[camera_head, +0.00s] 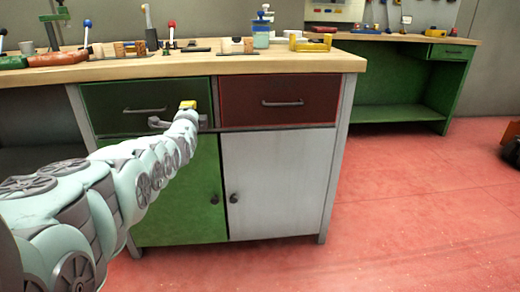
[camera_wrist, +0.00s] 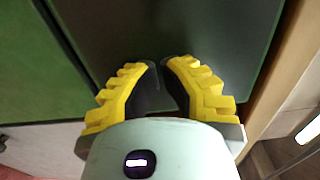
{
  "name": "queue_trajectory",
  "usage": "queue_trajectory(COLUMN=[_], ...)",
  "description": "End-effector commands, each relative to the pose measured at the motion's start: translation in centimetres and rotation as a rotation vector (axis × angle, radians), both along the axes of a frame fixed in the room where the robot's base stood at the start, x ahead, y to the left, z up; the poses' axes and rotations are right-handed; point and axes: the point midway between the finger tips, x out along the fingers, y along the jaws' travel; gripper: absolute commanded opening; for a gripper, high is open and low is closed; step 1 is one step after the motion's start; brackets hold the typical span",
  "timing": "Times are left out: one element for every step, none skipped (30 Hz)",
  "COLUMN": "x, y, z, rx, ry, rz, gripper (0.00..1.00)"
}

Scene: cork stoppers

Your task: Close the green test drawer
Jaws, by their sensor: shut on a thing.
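The green drawer (camera_head: 115,97) is at the upper left of the bench, under the wooden top, with a grey bar handle (camera_head: 145,110). Its front looks about level with the bench face; I cannot tell whether a small gap stands open. My gripper (camera_head: 189,106), with yellow fingers, is at the right part of this drawer's front, right of the visible handle. In the wrist view, my gripper (camera_wrist: 160,66) has its dark fingertips close together before the dark green drawer front (camera_wrist: 165,25). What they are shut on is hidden.
The red drawer (camera_head: 280,100) is to the right. Below are a green door (camera_head: 195,190) and a white door (camera_head: 280,180), both shut. Tools and cork pieces lie on the benchtop (camera_head: 310,62). Another green bench (camera_head: 390,75) stands behind.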

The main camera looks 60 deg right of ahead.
Motion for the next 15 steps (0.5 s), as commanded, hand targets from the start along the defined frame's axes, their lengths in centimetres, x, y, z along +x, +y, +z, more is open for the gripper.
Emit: queue_trajectory(x=[0.03,0.12,0.22,0.31,0.39,0.47,0.51,0.57,0.61,0.64,0.66,0.69,0.71,0.72,0.74], y=[-0.40,-0.50,-0.63,-0.70,-0.77,-0.84,-0.86,-0.90,-0.93,-0.94,-0.96,-0.97,-0.97,-0.97,-0.98], z=[-0.60,-0.60,-0.52,-0.42,-0.34,-0.27,-0.25,-0.21,-0.16,-0.13,-0.08,-0.04,-0.01,0.03,0.04], rx=[-0.002,-0.002,-0.002,-0.003,-0.003,-0.003,-0.002,-0.003,-0.003,-0.004,-0.004,-0.004,-0.004,-0.004,-0.003], ry=[-0.002,-0.001,0.001,0.002,0.002,0.004,0.004,0.005,0.007,0.007,0.007,0.009,0.009,0.009,0.009], rz=[-0.003,-0.002,-0.002,-0.001,-0.001,0.000,0.001,0.001,0.002,0.002,0.002,0.002,0.003,0.003,0.003], gripper=[0.00,0.00,0.00,0.00,0.00,0.00,0.00,0.00,0.00,0.00,0.00,0.00,0.00,0.00,0.00])
